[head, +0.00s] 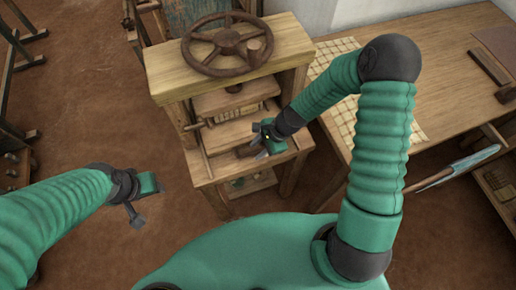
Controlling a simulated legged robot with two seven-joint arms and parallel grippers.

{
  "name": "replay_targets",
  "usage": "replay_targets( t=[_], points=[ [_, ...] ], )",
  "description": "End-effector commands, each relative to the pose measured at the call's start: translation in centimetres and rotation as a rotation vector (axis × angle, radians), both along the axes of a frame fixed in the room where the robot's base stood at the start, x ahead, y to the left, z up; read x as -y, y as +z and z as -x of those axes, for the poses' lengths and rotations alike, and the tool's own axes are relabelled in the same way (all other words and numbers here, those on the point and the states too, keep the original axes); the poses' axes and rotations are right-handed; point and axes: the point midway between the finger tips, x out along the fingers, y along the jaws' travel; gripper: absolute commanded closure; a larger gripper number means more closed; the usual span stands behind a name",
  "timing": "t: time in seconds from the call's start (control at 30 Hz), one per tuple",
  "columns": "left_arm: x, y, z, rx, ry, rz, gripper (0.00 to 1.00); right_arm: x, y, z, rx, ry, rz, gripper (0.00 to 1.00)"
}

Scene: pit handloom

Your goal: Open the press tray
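The wooden press (230,60) stands at the top centre, with a brown spoked handwheel (228,44) on top. Below its plate is a pale wooden tray (228,133) on the lower shelf level. A small dark piece (246,151), perhaps its handle, shows at the tray's front edge. My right gripper (260,142) is at the right front of the tray, close to that dark piece. Its fingers look apart; contact is hard to tell. My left gripper (149,203) is open and empty over the floor, left of and in front of the press.
A wooden table (440,50) with a checked cloth (335,62) stands right of the press. A wooden shelf (498,200) is at the far right.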

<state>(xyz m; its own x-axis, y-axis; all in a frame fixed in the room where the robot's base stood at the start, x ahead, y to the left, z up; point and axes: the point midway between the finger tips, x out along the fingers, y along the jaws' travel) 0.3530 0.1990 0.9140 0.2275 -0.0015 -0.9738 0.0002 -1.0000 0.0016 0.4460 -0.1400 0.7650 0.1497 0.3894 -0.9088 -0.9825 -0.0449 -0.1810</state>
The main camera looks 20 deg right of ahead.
Motion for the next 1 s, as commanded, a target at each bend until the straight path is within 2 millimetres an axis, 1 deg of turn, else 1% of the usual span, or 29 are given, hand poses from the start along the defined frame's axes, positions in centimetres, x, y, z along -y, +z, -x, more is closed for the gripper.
replay_targets(
  t=[0.2,0.23,0.4,0.5,1.0],
  points=[
    [0.02,0.01,-0.01,0.0,-0.001,0.0,0.48,-0.08,-0.05,-0.05,0.001,0.0,0.001,0.66],
    [0.02,0.01,-0.01,0.0,-0.001,0.0,0.48,-0.08,-0.04,-0.04,0.001,0.0,0.001,0.67],
    [0.01,0.01,-0.01,0.0,0.0,0.0,0.48,-0.12,-0.03,-0.04,0.0,0.001,0.002,0.89],
    [0.01,0.01,0.0,0.0,0.0,0.0,0.48,-0.09,-0.03,-0.05,0.0,0.001,0.001,1.0],
    [0.01,0.01,0.0,0.0,0.0,0.0,0.48,-0.08,0.01,-0.09,0.002,0.001,0.001,1.0]
  ],
)
